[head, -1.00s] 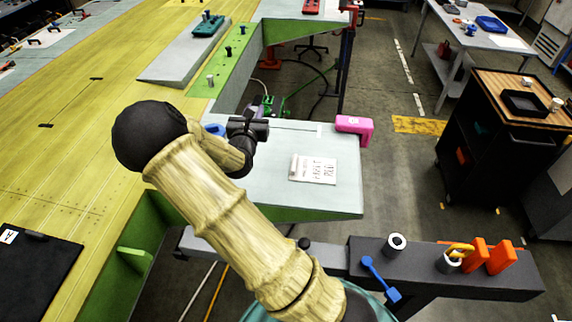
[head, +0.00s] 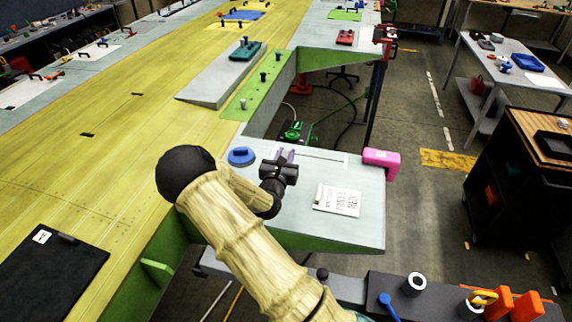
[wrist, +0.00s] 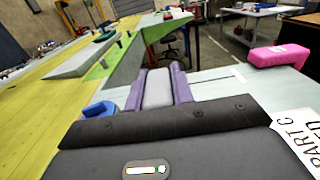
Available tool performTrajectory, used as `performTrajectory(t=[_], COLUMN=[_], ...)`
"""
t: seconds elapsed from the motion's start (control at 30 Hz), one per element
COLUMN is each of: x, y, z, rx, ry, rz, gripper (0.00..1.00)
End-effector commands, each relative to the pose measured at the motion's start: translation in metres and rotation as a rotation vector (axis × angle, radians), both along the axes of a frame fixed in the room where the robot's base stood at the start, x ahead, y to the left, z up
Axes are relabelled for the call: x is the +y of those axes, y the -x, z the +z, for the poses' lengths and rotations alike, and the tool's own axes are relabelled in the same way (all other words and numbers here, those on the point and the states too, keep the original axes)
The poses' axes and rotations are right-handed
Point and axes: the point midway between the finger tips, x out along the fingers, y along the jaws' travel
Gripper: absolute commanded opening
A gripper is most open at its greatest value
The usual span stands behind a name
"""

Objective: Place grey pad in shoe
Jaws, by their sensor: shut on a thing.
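The grey pad (wrist: 158,88) shows between two purple fingers in the wrist view. My gripper (wrist: 158,84) is shut on it. In the head view my gripper (head: 286,156) is over the pale grey panel (head: 350,228), near its upper edge, pointing away from me. I cannot tell which thing is the shoe.
A printed paper card (head: 337,200) lies right of my gripper. A pink block (head: 381,159) sits on the panel's right edge. A green strip with pegs (head: 262,88) and a teal clamp (head: 246,50) are beyond. A gap opens past the panel.

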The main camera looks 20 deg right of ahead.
Motion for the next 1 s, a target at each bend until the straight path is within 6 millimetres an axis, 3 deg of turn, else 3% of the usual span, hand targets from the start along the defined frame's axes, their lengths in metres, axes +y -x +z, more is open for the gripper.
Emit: performTrajectory(t=[0.23, 0.53, 0.97, 1.0], x=[-0.001, -0.001, -0.001, -0.001], y=[0.000, 0.000, 0.000, 0.000], z=[-0.007, -0.039, -0.045, -0.045], rx=[0.003, 0.001, 0.000, 0.000], ry=[0.002, 0.002, 0.000, 0.000], rz=[-0.001, 0.000, -0.001, -0.002], gripper=[0.00, 0.00, 0.00, 0.29])
